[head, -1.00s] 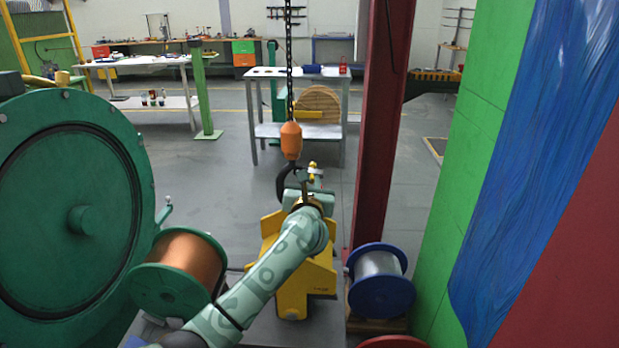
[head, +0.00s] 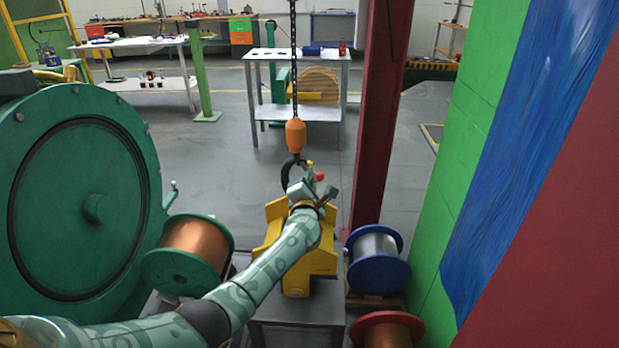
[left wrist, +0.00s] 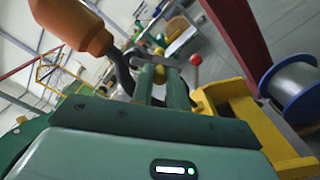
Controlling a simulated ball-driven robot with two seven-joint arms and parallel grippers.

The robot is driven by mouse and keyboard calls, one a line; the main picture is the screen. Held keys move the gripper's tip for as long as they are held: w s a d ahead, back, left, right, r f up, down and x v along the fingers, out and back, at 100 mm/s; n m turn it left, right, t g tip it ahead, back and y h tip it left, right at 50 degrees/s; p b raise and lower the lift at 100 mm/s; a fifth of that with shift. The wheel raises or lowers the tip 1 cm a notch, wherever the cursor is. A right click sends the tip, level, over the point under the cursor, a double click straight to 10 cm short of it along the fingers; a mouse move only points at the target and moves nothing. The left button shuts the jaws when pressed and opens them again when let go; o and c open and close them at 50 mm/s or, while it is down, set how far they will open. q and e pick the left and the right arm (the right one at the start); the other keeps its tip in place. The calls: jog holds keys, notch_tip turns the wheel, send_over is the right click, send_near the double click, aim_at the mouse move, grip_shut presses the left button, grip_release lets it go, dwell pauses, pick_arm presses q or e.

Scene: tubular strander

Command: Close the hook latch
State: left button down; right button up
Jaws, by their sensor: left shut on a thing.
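An orange hook block (head: 296,136) hangs on a chain, with a dark curved hook (head: 286,174) below it. In the left wrist view the hook block (left wrist: 76,22) is at the upper left and the hook (left wrist: 122,72) curves down beside my fingers. My left gripper (head: 312,179) is at the right side of the hook. It also shows in the left wrist view (left wrist: 161,78), its fingers shut on a small part with yellow on it, which looks like the hook latch (left wrist: 160,70). A red ball knob (left wrist: 195,60) is just right of the fingertips. The fingers partly hide the latch.
A yellow stand (head: 322,262) is below my left arm. A copper spool (head: 196,238) and large green wheel (head: 95,207) are left; a blue-flanged spool (head: 378,276) and red column (head: 380,120) are right. A metal table (head: 270,112) stands behind.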

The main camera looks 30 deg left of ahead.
pick_arm(q)
jog(key=shift+s+a+f+m+p, duration=0.15)
jog(key=shift+f+m+p, duration=0.15)
jog(key=shift+m, duration=0.6)
pick_arm(e)
jog(key=shift+w+r, duration=0.2)
jog(key=shift+r, duration=0.25)
pick_arm(q)
jog(key=c, duration=1.4)
grip_release()
jog(key=shift+o, duration=0.2)
jog(key=shift+r, duration=0.1)
